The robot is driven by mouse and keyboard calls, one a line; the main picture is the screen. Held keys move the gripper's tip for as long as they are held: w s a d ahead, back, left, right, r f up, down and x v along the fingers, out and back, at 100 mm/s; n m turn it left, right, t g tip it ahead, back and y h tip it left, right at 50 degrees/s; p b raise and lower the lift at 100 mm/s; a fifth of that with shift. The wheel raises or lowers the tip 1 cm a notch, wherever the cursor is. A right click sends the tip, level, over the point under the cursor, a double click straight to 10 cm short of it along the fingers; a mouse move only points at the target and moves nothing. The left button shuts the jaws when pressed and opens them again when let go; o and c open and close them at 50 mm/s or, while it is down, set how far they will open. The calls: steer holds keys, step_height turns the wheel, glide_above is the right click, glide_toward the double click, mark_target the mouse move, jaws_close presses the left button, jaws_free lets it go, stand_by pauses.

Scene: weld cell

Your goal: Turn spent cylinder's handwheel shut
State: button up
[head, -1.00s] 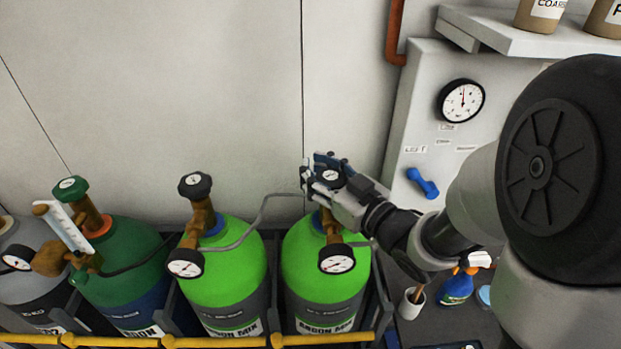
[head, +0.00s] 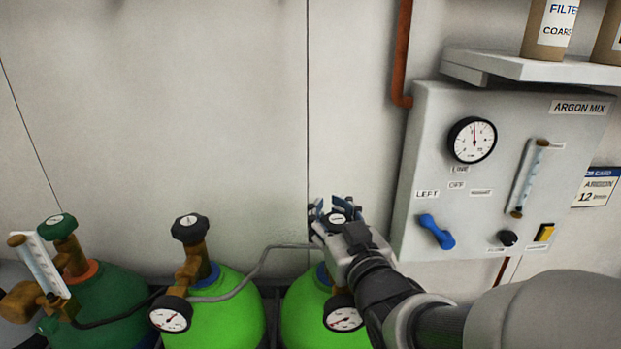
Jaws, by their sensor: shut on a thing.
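Two bright green argon mix cylinders stand side by side in the head view, a left one (head: 222,318) and a right one (head: 302,312). The left one has a dark handwheel (head: 190,228) on a brass valve, clear of my arm. My gripper (head: 332,212) is at the top of the right cylinder's valve, its fingers closed around that cylinder's dark handwheel (head: 337,218). The fingers and wrist hide most of the wheel and valve. Each cylinder has a round gauge, left (head: 170,315) and right (head: 343,314). I cannot tell from the picture which cylinder is spent.
A grey hose (head: 262,262) links the two green cylinders. A dark green cylinder (head: 112,300) with a flow tube stands at left. The argon mix panel (head: 420,180), with a gauge and blue lever (head: 437,232) beside the label LEFT, is on the wall at right, under a shelf (head: 540,68).

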steer(key=shift+f, duration=0.2)
steer(key=o, duration=1)
steer(key=shift+s+r, duration=0.1)
steer(key=shift+r, duration=0.05)
steer(key=shift+r, duration=0.1)
step_height(320, 180, up, 10)
steer(key=shift+f, duration=0.1)
steer(key=shift+o, duration=0.3)
